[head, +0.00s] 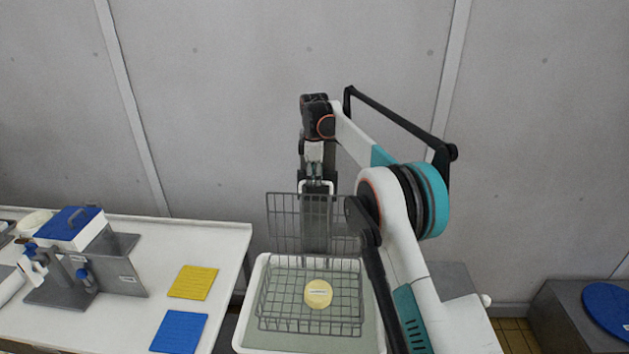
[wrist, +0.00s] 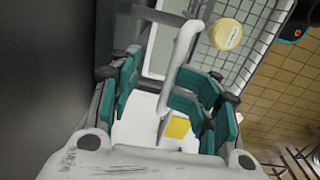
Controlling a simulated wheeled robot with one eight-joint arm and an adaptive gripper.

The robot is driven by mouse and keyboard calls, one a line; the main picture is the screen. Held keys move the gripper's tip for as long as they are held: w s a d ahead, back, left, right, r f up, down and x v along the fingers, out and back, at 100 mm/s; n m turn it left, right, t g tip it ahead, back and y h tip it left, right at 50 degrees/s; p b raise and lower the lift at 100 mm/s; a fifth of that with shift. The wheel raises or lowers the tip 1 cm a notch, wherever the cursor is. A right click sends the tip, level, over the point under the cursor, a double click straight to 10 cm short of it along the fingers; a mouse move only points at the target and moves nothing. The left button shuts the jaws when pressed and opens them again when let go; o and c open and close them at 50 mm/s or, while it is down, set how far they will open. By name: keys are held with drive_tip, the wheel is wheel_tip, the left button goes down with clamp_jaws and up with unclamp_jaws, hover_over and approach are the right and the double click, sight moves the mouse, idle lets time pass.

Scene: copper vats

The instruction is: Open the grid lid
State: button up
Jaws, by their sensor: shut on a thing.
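The grid lid (head: 285,222) is a dark wire mesh panel. It stands raised, close to upright, at the back edge of the wire basket (head: 345,310). My gripper (head: 315,177) is at the lid's top edge and is shut on its pale handle (head: 328,186). In the wrist view the white bent bar of the handle (wrist: 183,50) runs between the teal fingers of my gripper (wrist: 165,88). A round yellow labelled piece (head: 318,293) lies in the basket and also shows in the wrist view (wrist: 226,34).
The basket sits in a white-rimmed tub (head: 242,335). To the left, a white table (head: 225,240) bears a yellow mat (head: 194,282), a blue mat (head: 179,332) and a blue-lidded device (head: 70,228). A grey wall (head: 230,110) rises behind. A blue disc (head: 607,305) lies far right.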

drive_tip(key=shift+w+d+r, duration=0.1)
wheel_tip(320, 180, up, 12)
drive_tip(key=shift+s, duration=0.4)
idle(0.3)
drive_tip(key=s+d+r+m+t+b, duration=0.2)
drive_tip(key=s+d+r+m+b, duration=0.35)
drive_tip(key=s+d, duration=0.2)
drive_tip(key=s+d+m+t+b, duration=0.1)
drive_tip(key=s+d+m+b, duration=0.1)
drive_tip(key=s+d, duration=0.3)
drive_tip(key=s+d+m+b, duration=0.2)
drive_tip(key=s+d, duration=0.1)
drive_tip(key=s, duration=0.4)
drive_tip(key=s+d+f+m+t+b, duration=0.1)
drive_tip(key=s+d+f+m+b, duration=0.3)
drive_tip(key=s+f, duration=0.8)
drive_tip(key=s+d+f+m+t+b, duration=0.2)
drive_tip(key=s+d+f+m+b, duration=0.1)
drive_tip(key=s+f, duration=1)
drive_tip(key=s+m+b, duration=0.1)
drive_tip(key=s, duration=0.3)
drive_tip(key=shift+s+d+f+t, duration=0.2)
drive_tip(key=shift+s+d+t, duration=0.1)
drive_tip(key=shift+s+d, duration=0.1)
